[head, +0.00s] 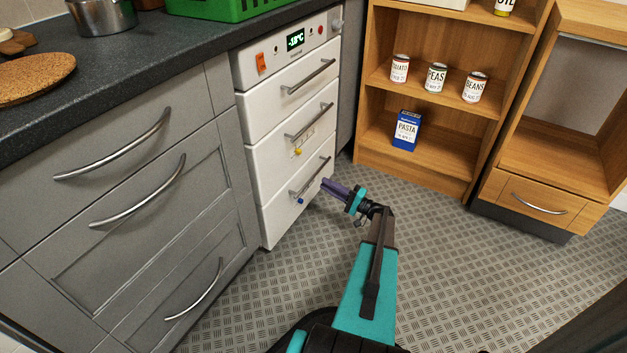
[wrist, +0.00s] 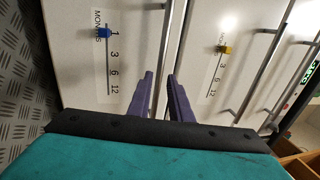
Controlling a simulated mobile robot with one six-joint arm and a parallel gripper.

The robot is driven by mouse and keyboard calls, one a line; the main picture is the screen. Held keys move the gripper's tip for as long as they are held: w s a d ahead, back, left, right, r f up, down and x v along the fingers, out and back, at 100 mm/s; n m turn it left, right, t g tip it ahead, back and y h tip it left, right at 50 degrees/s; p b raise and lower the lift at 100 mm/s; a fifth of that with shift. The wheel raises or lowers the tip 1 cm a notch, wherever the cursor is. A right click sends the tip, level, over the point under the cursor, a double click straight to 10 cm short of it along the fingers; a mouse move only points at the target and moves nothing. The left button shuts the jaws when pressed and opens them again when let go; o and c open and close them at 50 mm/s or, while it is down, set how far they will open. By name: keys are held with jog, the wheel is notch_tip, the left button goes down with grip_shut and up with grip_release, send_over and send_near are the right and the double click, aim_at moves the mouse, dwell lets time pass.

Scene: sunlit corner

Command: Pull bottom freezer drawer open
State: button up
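The white freezer's bottom drawer (head: 273,219) is the lowest of three fronts and looks shut, in line with those above. Its metal bar handle (head: 311,179) runs across the upper part, with a blue slider on the front below it. In the wrist view the blue slider (wrist: 104,33) is at left and the bottom handle (wrist: 167,25) runs down toward the gap between my fingers. My gripper (head: 325,183) is at the right part of this handle. Its purple fingers (wrist: 160,75) are apart, one on each side of the bar's line. I cannot tell whether they touch it.
The middle drawer (head: 285,142) with a yellow slider and the top drawer (head: 268,99) are above. Grey cabinets (head: 125,210) stand left. A wooden shelf (head: 410,168) with cans and a pasta box stands right. The floor (head: 460,270) before the freezer is clear except for my arm.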

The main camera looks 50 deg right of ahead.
aim_at(313, 176)
jog(key=b+x, duration=0.2)
jog(key=x, duration=0.5)
jog(key=shift+w+a, duration=0.1)
jog(key=shift+w, duration=0.05)
grip_shut()
